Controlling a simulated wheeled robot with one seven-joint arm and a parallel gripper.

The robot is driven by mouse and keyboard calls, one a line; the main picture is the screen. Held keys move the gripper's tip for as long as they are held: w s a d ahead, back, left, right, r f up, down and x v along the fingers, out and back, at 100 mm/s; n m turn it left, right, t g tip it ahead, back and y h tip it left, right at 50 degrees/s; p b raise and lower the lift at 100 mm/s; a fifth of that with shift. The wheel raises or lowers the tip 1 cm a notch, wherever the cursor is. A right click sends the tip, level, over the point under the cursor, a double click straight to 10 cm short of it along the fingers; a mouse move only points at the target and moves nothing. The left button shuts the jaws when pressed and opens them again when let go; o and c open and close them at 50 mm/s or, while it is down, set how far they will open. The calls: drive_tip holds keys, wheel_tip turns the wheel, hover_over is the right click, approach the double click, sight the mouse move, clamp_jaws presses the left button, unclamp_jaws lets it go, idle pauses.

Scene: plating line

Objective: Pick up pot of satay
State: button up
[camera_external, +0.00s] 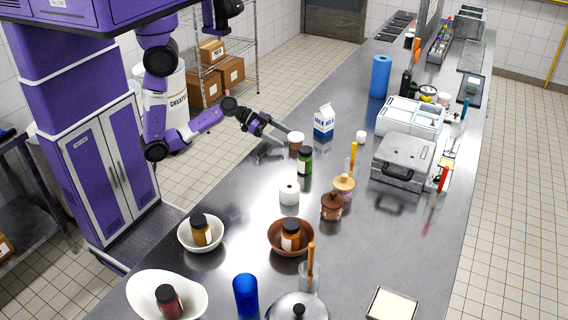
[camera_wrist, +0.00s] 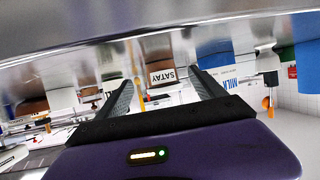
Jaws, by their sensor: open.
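The pot of satay (camera_external: 296,142) is small and brown with a pale top, and it stands upright on the steel counter near its left edge. In the wrist view, which is upside down, its white SATAY label (camera_wrist: 162,76) shows between the two fingers, a little beyond the tips. My gripper (camera_external: 279,134) is open and empty, low over the counter just left of the pot, with its fingers pointing at it. The gripper also shows in the wrist view (camera_wrist: 163,82), one finger to each side of the pot. I cannot tell whether either finger touches it.
A dark green jar (camera_external: 305,162) stands close in front of the pot. A milk carton (camera_external: 323,122) stands behind it to the right. A grill (camera_external: 403,158) stands right. Bare counter (camera_external: 235,180) lies front-left.

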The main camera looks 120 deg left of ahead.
sight(301, 141)
drive_tip(key=shift+w+a+r+m+h, duration=0.6)
drive_tip(key=shift+m+h, duration=0.2)
drive_tip(key=shift+h, duration=0.3)
drive_tip(key=shift+a+r+m+h+b, duration=0.15)
drive_tip(key=shift+r+m+h+b, duration=0.25)
drive_tip(key=shift+r+m+h, duration=0.25)
drive_tip(key=shift+w+f, duration=0.25)
drive_tip(key=shift+w, duration=0.4)
drive_tip(key=p+x, duration=0.1)
drive_tip(key=x, duration=0.5)
drive_tip(key=shift+w+p, duration=0.3)
drive_tip(key=shift+p, duration=0.1)
drive_tip(key=shift+c, duration=0.2)
drive_tip(key=c, duration=1.3)
